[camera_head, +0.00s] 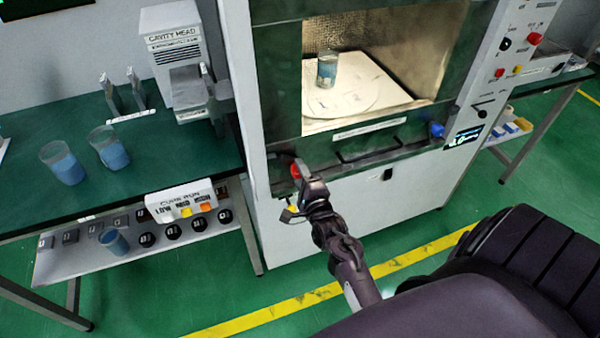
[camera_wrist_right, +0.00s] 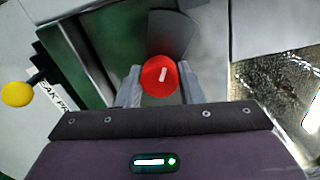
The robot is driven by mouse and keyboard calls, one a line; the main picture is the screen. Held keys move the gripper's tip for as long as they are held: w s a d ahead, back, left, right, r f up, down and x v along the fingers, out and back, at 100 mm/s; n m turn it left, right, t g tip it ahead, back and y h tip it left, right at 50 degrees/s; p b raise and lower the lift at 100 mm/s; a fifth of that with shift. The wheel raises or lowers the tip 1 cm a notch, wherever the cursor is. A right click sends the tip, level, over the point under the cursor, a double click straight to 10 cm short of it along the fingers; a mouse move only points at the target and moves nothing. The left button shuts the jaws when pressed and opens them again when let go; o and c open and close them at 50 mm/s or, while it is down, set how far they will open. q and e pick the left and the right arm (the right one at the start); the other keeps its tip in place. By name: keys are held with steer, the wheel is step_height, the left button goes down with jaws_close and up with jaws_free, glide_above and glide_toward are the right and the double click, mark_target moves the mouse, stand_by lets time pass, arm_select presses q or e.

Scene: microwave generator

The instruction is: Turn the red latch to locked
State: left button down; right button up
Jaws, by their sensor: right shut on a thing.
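The red latch (camera_head: 296,169) is a round knob at the lower left corner of the microwave's front frame. In the right wrist view the red latch (camera_wrist_right: 160,76) shows a short white mark, tilted slightly from the vertical in that picture. My right gripper (camera_head: 300,182) reaches up to it from below, and in the wrist view its two fingers (camera_wrist_right: 160,84) sit on either side of the knob, shut on it. The fingers hide part of the latch in the head view. My left gripper is not in view.
The microwave cavity (camera_head: 385,50) shows a cup (camera_head: 327,69) on a round turntable (camera_head: 345,100). A blue knob (camera_head: 437,130) is at the frame's right. A yellow knob (camera_wrist_right: 16,94) is near my right gripper. Blue cups (camera_head: 62,163) stand on the left bench. The floor in front is clear.

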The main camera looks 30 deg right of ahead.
steer(key=o, duration=1)
